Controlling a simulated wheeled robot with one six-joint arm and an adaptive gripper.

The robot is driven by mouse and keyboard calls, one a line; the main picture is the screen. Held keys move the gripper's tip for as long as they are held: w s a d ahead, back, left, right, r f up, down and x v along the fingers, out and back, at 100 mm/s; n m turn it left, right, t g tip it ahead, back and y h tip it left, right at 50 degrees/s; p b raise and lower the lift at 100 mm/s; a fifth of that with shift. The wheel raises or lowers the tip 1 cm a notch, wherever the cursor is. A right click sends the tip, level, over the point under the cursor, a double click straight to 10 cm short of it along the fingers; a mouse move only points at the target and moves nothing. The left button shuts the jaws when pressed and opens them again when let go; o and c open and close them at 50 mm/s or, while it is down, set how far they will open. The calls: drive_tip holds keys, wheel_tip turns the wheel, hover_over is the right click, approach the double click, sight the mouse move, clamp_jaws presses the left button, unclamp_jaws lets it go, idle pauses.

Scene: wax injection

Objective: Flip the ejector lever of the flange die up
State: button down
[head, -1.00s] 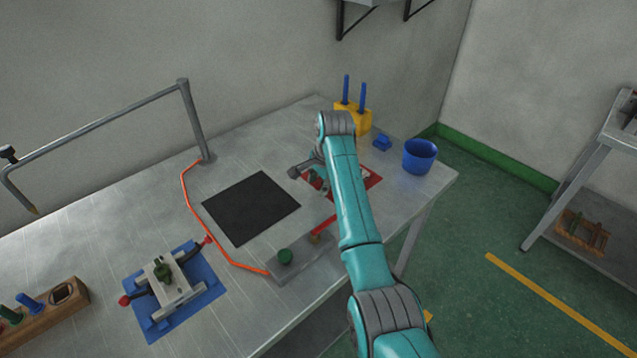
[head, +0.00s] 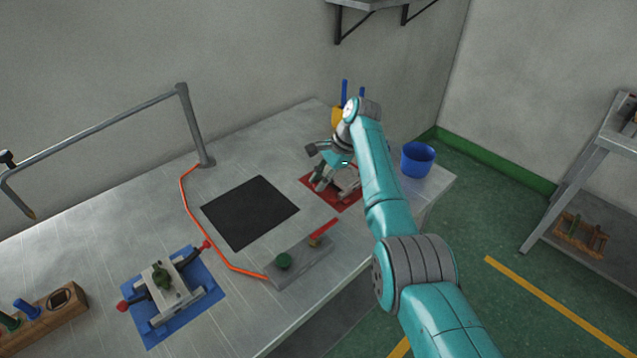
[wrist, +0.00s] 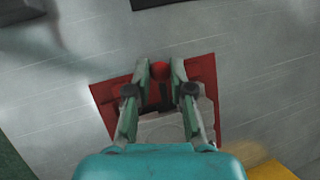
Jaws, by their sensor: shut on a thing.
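A die (head: 347,188) stands on a red mat (head: 345,205) at the right of the bench, partly hidden by my arm and gripper. In the wrist view the red mat (wrist: 103,95) lies under my fingers. The red ball knob (wrist: 160,70) of the die's lever sits between my fingertips, with a short dark stem (wrist: 164,92) below it. My gripper (wrist: 160,67) is shut on this knob; in the head view the gripper (head: 322,180) is low over the mat. The lever's tilt cannot be told.
A second die (head: 168,290) with red-knobbed handles is on a blue mat (head: 207,312) at the left. A black mat (head: 250,212), a grey plate (head: 300,264) with a red handle, and a blue cup (head: 418,159) are nearby. An orange cord (head: 208,228) crosses the bench.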

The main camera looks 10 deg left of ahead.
drive_tip(key=shift+r+g, duration=0.15)
drive_tip(key=shift+g, duration=0.15)
drive_tip(key=c, duration=1)
unclamp_jaws()
drive_tip(key=shift+w+d+r, duration=0.1)
drive_tip(key=v, duration=1.1)
drive_tip(key=shift+d+r, duration=0.25)
drive_tip(key=shift+d, duration=0.1)
